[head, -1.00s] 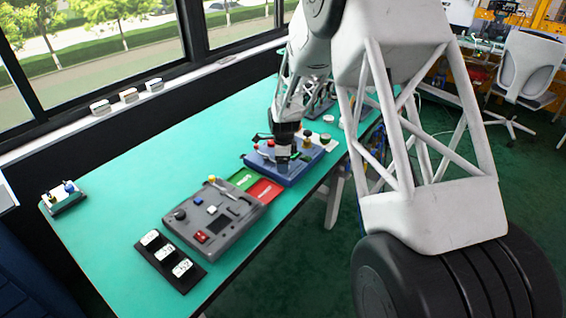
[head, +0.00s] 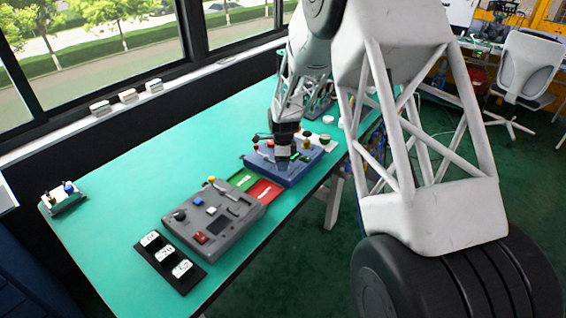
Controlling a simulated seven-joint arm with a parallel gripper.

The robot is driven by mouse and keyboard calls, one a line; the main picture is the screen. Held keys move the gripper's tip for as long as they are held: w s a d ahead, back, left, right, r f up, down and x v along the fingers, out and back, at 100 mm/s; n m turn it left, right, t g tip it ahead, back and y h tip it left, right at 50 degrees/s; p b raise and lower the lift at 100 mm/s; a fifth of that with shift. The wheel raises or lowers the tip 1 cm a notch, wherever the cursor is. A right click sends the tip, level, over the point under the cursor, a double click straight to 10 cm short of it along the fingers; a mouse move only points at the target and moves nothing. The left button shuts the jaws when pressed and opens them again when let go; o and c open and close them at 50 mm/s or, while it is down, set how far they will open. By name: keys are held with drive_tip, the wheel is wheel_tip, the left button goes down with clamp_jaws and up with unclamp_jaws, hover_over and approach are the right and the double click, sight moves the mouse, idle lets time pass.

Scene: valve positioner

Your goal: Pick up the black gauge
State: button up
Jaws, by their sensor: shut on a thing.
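My gripper (head: 283,163) reaches down onto the blue box (head: 298,174) near the middle of the table. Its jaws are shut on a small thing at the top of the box. The gripper hides most of that thing, and I cannot make out whether it is the black gauge. Small round dark parts (head: 325,139) stand at the back right of the blue box, too small to identify. No other black gauge can be told for certain.
A grey panel (head: 235,222) with knobs and buttons lies nearer on the teal table (head: 120,190). Green (head: 243,180) and red (head: 265,190) plates lie between it and the blue box. A black strip (head: 178,282) holds white tags. The table's left side is mostly clear.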

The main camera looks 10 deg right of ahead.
drive_tip(key=shift+r, duration=0.55)
drive_tip(key=shift+s+r, duration=0.2)
drive_tip(key=shift+r, duration=0.4)
drive_tip(key=shift+s+r, duration=0.15)
drive_tip(key=shift+r, duration=0.4)
drive_tip(key=s+d+r, duration=0.1)
drive_tip(key=s, duration=1.4)
drive_tip(key=shift+s+r, duration=0.15)
drive_tip(key=shift+r, duration=0.05)
drive_tip(key=w+a+r, duration=0.1)
drive_tip(key=w+a, duration=1.3)
drive_tip(key=a, duration=0.2)
drive_tip(key=shift+w+r, duration=0.35)
drive_tip(key=shift+f, duration=3.15)
drive_tip(key=shift+f, duration=0.1)
